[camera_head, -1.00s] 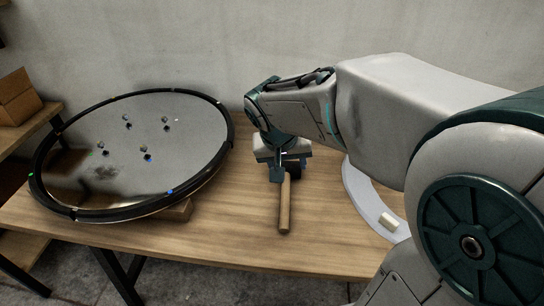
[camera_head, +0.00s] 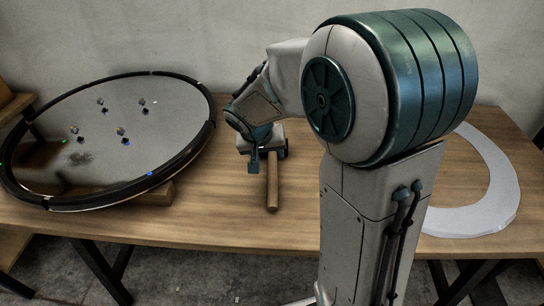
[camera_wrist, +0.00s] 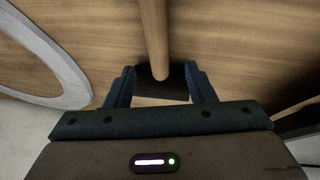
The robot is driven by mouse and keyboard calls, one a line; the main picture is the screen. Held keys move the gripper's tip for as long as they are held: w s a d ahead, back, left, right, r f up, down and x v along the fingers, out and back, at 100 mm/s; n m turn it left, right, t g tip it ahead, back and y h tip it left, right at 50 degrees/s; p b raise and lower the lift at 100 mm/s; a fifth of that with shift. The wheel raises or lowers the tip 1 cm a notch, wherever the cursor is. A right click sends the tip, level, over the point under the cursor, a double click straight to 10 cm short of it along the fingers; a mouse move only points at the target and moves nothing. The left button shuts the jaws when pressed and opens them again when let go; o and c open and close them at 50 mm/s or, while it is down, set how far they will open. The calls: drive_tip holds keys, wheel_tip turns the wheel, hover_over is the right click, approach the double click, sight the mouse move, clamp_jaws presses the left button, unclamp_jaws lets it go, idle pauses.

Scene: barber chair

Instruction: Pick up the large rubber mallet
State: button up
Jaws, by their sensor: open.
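The large rubber mallet lies on the wooden table, its wooden handle (camera_head: 272,185) pointing toward the front edge. Its black head sits at the far end, mostly hidden by my gripper in the head view. In the wrist view the black head (camera_wrist: 165,88) is between my gripper's two fingers, and the handle (camera_wrist: 153,35) runs away upward. My gripper (camera_wrist: 160,72) is open, with a finger on each side of the head. In the head view my gripper (camera_head: 264,158) is low over the head. I cannot tell whether the fingers touch it.
A large round black-rimmed mirror-like disc (camera_head: 190,165) with several small items on it is propped on the left of the table (camera_head: 225,215). A flat white ring (camera_head: 490,212) lies on the right, also in the wrist view (camera_wrist: 55,55). The table front around the handle is clear.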

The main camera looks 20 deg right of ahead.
sight(272, 159)
drive_tip(key=x, duration=0.5)
drive_tip(key=shift+b, duration=0.4)
drive_tip(key=shift+r, duration=0.1)
clamp_jaws()
drive_tip(key=shift+r, duration=0.15)
